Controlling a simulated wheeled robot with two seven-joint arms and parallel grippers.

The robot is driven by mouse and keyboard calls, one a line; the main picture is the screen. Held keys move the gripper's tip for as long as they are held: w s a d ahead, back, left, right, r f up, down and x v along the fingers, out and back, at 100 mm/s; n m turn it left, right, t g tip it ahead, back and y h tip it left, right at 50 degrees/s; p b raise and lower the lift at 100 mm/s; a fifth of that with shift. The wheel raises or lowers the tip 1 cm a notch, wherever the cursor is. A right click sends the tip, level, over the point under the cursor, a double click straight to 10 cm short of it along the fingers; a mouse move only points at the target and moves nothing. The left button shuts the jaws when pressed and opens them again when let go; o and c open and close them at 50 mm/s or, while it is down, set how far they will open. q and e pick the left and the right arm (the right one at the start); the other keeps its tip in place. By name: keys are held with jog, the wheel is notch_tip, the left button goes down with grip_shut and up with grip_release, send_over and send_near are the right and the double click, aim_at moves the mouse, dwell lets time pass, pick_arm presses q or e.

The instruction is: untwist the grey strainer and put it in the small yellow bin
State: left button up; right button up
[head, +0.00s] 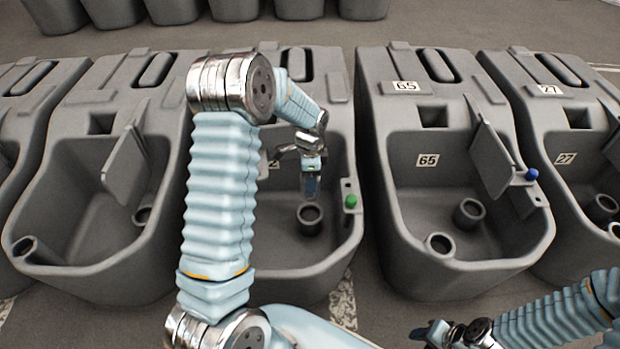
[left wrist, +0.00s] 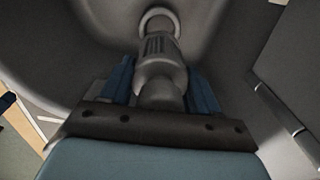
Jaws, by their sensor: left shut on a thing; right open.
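The grey strainer (left wrist: 160,75), with a ribbed section, shows between the blue fingers of my left gripper (left wrist: 162,88) in the left wrist view. The gripper is shut on it. Its far end lines up with a pale round rim (left wrist: 160,14); I cannot tell whether they touch. In the head view my left gripper (head: 311,185) points down inside the middle tank (head: 270,235), above a round pipe stub (head: 310,218); the strainer cannot be made out there. My right gripper (head: 428,334) is open, low at the bottom edge. I cannot make out the small yellow bin.
Similar grey tanks stand on both sides, including one numbered 65 (head: 405,86) and one numbered 27 (head: 550,90). A green knob (head: 351,201) sits on the middle tank's right rim, a blue knob (head: 532,174) on tank 65. Tank walls surround my left gripper.

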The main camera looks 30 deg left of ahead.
pick_arm(q)
jog(key=shift+r+p, duration=0.35)
jog(key=shift+r, duration=0.5)
jog(key=shift+r+p, duration=2.05)
jog(key=shift+r, duration=0.95)
jog(key=shift+r+p, duration=2.05)
jog(key=shift+r, duration=0.95)
